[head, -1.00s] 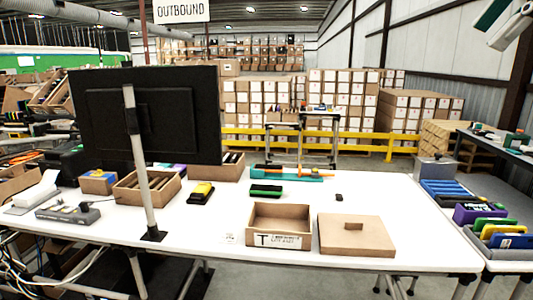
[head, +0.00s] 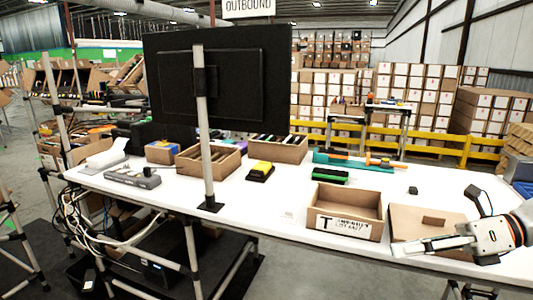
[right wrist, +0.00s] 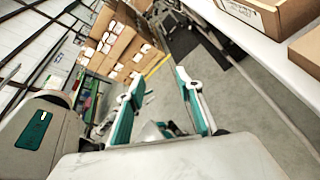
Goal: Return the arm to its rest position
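My right gripper (head: 408,248) enters the head view from the right edge, at the front right of the white table (head: 255,226). It shows in front of the carton lid (head: 425,220) and partly covers it; I cannot tell the gap between them. In the right wrist view my right gripper (right wrist: 160,78) has its two teal and white fingers apart, with nothing between them. Floor and stacked cartons show beyond the fingers. My left gripper is in neither view.
An open carton (head: 346,210) with a label stands left of the lid. A monitor (head: 215,85) on a post (head: 204,140) rises at the left. Yellow (head: 261,171) and green (head: 328,176) items lie mid-table. A yellow barrier (head: 450,150) stands behind.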

